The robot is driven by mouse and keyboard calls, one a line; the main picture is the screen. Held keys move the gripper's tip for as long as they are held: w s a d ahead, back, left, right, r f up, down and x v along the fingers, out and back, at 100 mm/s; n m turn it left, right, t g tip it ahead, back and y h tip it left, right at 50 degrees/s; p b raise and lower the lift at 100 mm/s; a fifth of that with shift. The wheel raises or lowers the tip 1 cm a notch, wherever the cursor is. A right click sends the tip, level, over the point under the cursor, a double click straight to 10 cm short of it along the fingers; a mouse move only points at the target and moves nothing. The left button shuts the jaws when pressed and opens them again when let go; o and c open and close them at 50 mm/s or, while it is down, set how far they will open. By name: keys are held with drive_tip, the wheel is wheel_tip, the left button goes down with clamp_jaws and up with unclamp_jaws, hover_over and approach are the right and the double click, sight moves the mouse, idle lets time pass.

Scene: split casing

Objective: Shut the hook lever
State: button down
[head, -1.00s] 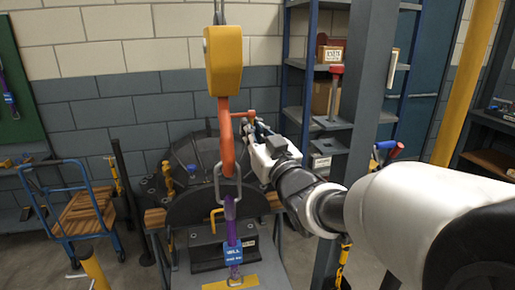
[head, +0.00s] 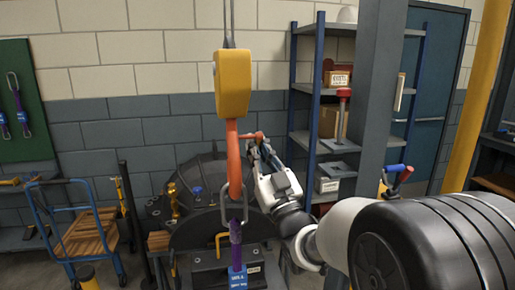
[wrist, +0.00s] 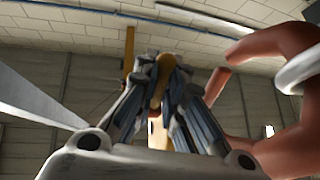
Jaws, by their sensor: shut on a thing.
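The orange crane hook (head: 234,165) hangs from a yellow block (head: 232,85). The hook lever (head: 248,135) is an orange-red bar sticking out to the right from the hook's upper shank. My gripper (head: 257,146) is at the lever's outer end, right of the hook. In the wrist view its fingers (wrist: 163,85) are closed together around a tan-yellow piece (wrist: 163,64), mostly hidden between them. The orange hook body (wrist: 290,152) shows at the right there, apart from the fingers. A grey steel link (head: 231,208) hangs in the hook with a purple strap (head: 236,235) below.
A dark split casing (head: 200,210) stands below and behind the hook. A grey pillar (head: 370,90) and a shelf rack (head: 312,90) are to the right. A blue trolley (head: 75,230) stands at left.

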drive_tip(key=c, duration=1.7)
unclamp_jaws()
drive_tip(key=shift+o, duration=0.2)
drive_tip(key=v, duration=1.2)
